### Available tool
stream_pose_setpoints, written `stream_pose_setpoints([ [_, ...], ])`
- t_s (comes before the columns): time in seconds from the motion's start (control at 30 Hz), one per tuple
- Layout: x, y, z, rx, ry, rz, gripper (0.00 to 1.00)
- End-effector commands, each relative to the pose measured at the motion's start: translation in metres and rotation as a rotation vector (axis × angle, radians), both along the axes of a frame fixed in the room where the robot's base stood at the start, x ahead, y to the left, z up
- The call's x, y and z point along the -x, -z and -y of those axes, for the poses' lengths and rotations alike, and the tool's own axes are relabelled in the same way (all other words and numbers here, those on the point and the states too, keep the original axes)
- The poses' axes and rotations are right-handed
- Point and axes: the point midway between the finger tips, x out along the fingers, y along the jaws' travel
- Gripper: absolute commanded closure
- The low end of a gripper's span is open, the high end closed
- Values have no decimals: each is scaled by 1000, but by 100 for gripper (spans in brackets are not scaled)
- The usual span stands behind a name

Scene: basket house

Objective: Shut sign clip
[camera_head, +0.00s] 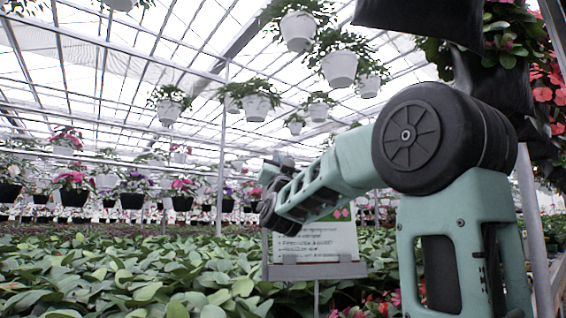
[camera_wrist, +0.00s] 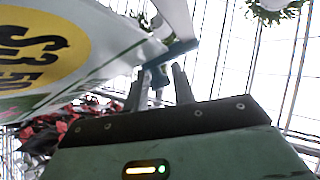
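A sign card stands on a grey holder (camera_head: 318,270) on a post among the plants in the head view. Its face (camera_head: 318,240) has dark text lines and pink marks. In the wrist view a white and green sign panel (camera_wrist: 100,75) with a yellow oval fills the upper left. A dark teal bar (camera_wrist: 170,53), possibly the clip, sits at the panel's right edge, just beyond my fingertips. My gripper (camera_wrist: 158,78) is open, its two dark fingers apart. A small dark green part shows between them; contact cannot be told. In the head view my gripper is at the sign's upper left, partly hidden by my arm.
Dense leafy plants (camera_head: 120,275) spread below and around the sign. White hanging pots (camera_head: 340,68) and black hanging planters (camera_head: 490,85) are overhead. A metal post (camera_head: 533,220) stands close on the right. Red foliage (camera_wrist: 75,128) shows at the left in the wrist view.

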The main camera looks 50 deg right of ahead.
Motion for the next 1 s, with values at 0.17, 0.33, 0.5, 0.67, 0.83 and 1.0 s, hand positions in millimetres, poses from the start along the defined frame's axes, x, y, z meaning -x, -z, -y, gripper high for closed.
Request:
stream_pose_setpoints([
  [0.17,0,0,0,0,-1,-1,63],
  [0.33,0,1,-1,0,1,-1,63],
  [0.5,7,13,-10,0,-3,-2,63],
  [0.67,22,38,-28,-1,-4,-3,63],
  [0.83,49,35,-60,0,-6,3,63],
  [1.0,64,29,-79,0,1,-4,63],
])
